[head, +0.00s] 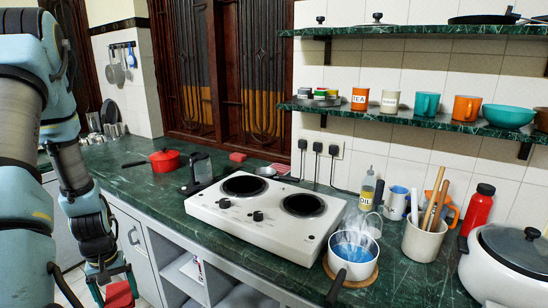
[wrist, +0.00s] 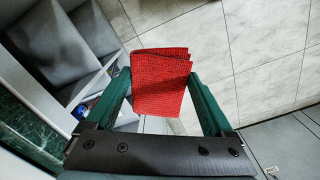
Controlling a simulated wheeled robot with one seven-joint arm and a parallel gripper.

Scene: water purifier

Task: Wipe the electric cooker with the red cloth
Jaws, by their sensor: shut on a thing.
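The electric cooker (head: 275,232) is a white two-plate hob with black round plates and two black knobs on its front. It sits on the dark green counter in the middle of the head view. My gripper (head: 117,287) is low at the left, in front of the counter and away from the cooker. It is shut on the folded red cloth (head: 121,295), which is partly cut off by the bottom edge. In the wrist view the red cloth (wrist: 160,82) is between the green fingers of my gripper (wrist: 159,76), over the tiled floor.
A steaming pan (head: 352,255) of blue liquid stands close to the cooker's right. A red pot (head: 165,160) and a dark stand (head: 200,172) are to its left. A utensil pot (head: 422,240) and a white rice cooker (head: 508,265) are farther right. Open shelves lie below the counter.

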